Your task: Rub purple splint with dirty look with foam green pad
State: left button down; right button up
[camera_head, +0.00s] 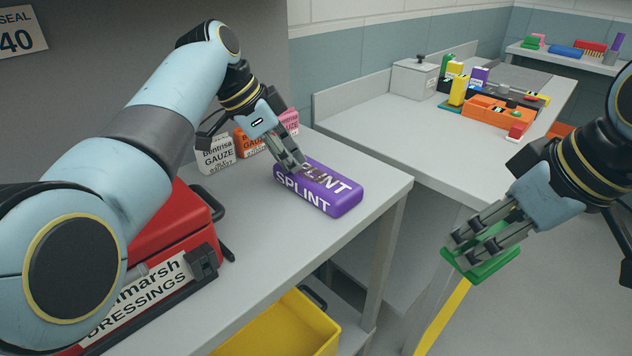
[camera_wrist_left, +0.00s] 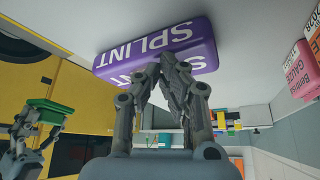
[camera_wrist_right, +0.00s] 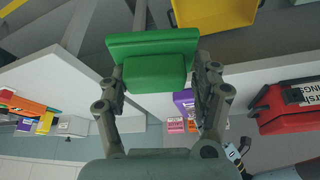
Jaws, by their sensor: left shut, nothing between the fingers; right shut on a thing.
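The purple splint (camera_head: 340,196) is a rounded block with white lettering, lying on the near grey table. A small brownish patch seems to show on its top beside my left fingertips; its extent is unclear. My left gripper (camera_head: 297,166) is shut and empty, its tips at the splint's back left end; the splint also shows in the left wrist view (camera_wrist_left: 157,48). My right gripper (camera_head: 472,243) is shut on the green foam pad (camera_head: 483,264), held in the air right of the table. The pad fills the jaws in the right wrist view (camera_wrist_right: 155,68).
Gauze boxes (camera_head: 216,155) stand behind the splint. A red dressings case (camera_head: 165,235) stands at the table's left. A yellow bin (camera_head: 285,328) is below. A second table (camera_head: 365,115) at the back holds a white box (camera_head: 413,78) and an orange tray (camera_head: 497,112).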

pick_arm(q)
jog(key=shift+r, duration=0.1)
pick_arm(e)
jog(key=shift+r, duration=0.1)
pick_arm(q)
notch_tip(320, 180, up, 6)
jog(key=p, duration=0.6)
pick_arm(e)
notch_tip(320, 180, up, 6)
jog(key=shift+r, duration=0.1)
pick_arm(q)
jog(key=shift+a+r, duration=0.2)
jog(key=s+a+r, duration=0.1)
jog(key=a, duration=0.5)
jog(key=s+a+r, duration=0.1)
jog(key=s+a, duration=0.1)
jog(key=a, duration=0.4)
jog(key=shift+s+a, duration=0.25)
jog(key=shift+a, duration=0.1)
